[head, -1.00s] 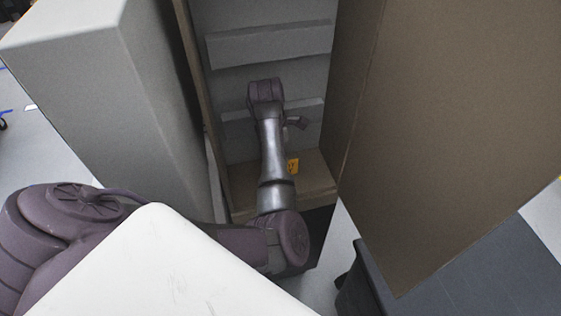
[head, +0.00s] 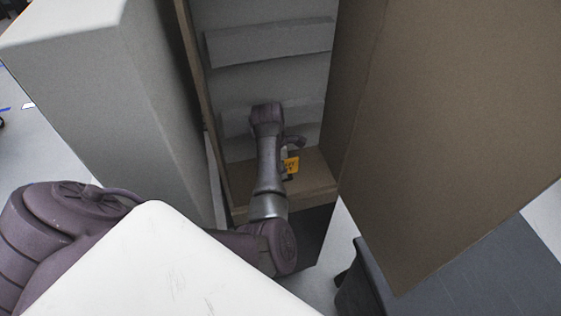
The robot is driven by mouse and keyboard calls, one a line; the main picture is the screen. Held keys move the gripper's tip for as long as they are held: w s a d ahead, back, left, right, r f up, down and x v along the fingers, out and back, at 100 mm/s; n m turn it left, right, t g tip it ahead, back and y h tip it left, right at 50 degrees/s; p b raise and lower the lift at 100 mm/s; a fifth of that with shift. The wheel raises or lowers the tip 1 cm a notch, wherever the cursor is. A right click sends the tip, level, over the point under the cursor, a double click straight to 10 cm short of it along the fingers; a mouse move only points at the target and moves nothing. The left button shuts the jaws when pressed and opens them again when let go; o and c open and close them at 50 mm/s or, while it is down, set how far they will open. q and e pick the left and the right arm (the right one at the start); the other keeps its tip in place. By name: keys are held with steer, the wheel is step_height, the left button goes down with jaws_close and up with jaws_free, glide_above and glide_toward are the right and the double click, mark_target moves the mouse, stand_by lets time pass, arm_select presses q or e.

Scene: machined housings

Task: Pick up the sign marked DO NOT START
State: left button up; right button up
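A small orange sign with dark lettering (head: 291,165) is low inside the open cabinet, just above its bottom board. The lettering is too small to read. My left arm reaches into the cabinet, and my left gripper (head: 288,160) is right at the sign, mostly hidden behind my own wrist. Dark gripper parts show above and below the sign. I cannot tell whether the fingers are open, shut or touching it. My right gripper is not in view.
The cabinet has a grey ribbed back (head: 268,42) and a tan bottom board (head: 312,182). A large brown panel (head: 455,120) stands close on the right, and a grey box-like body (head: 95,105) on the left. A dark bin (head: 358,285) sits at lower right.

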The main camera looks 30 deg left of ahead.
arm_select(q)
steer(key=shift+f, duration=0.25)
stand_by(0.4)
jaws_close()
